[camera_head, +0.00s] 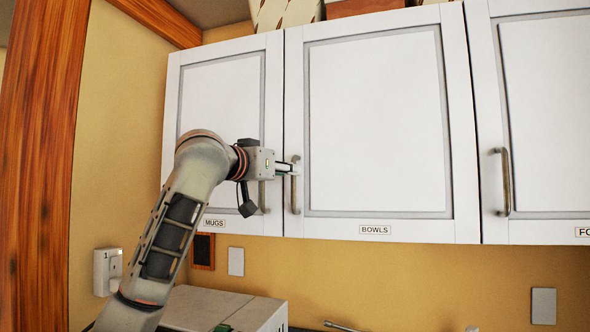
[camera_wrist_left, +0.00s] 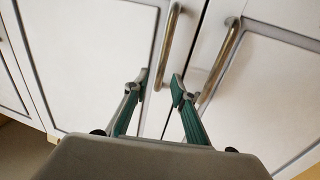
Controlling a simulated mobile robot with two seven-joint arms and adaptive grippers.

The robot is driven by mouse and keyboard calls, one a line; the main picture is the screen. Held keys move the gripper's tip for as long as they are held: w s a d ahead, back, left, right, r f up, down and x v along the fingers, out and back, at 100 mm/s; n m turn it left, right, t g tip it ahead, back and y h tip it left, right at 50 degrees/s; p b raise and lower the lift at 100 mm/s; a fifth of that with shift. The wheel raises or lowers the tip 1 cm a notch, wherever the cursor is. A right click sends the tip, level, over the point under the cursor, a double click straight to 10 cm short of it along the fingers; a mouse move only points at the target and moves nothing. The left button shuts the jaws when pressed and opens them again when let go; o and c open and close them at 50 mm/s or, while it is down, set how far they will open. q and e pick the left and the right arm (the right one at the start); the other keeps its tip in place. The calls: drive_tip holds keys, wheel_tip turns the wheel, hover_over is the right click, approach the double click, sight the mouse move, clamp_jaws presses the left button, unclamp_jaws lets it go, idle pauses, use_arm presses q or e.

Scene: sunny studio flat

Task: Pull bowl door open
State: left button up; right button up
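The bowl door (camera_head: 375,120) is a white cabinet door with a grey panel frame, marked BOWLS, and is closed. Its metal bar handle (camera_head: 294,190) is at its lower left. My left gripper (camera_head: 289,167) reaches in from the left at the handle's upper part. In the left wrist view, the gripper (camera_wrist_left: 157,84) is open, with green-lined fingers apart. The bowl door's handle (camera_wrist_left: 168,45) seems to have one end between the fingertips; I cannot tell whether they touch it. My right gripper is out of view.
The mugs door (camera_head: 222,100) is closed on the left, its handle (camera_head: 262,196) partly behind my gripper. Another closed white door (camera_head: 550,120) is on the right. A wooden post (camera_head: 35,160) stands at far left. A grey box-shaped appliance (camera_head: 205,306) is below.

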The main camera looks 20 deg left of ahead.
use_arm(q)
drive_tip(key=p+x, duration=0.1)
drive_tip(key=x, duration=0.3)
drive_tip(key=shift+w, duration=0.2)
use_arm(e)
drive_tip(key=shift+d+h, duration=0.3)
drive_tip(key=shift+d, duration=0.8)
use_arm(q)
drive_tip(key=shift+c, duration=0.4)
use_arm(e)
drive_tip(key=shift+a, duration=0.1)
use_arm(q)
clamp_jaws()
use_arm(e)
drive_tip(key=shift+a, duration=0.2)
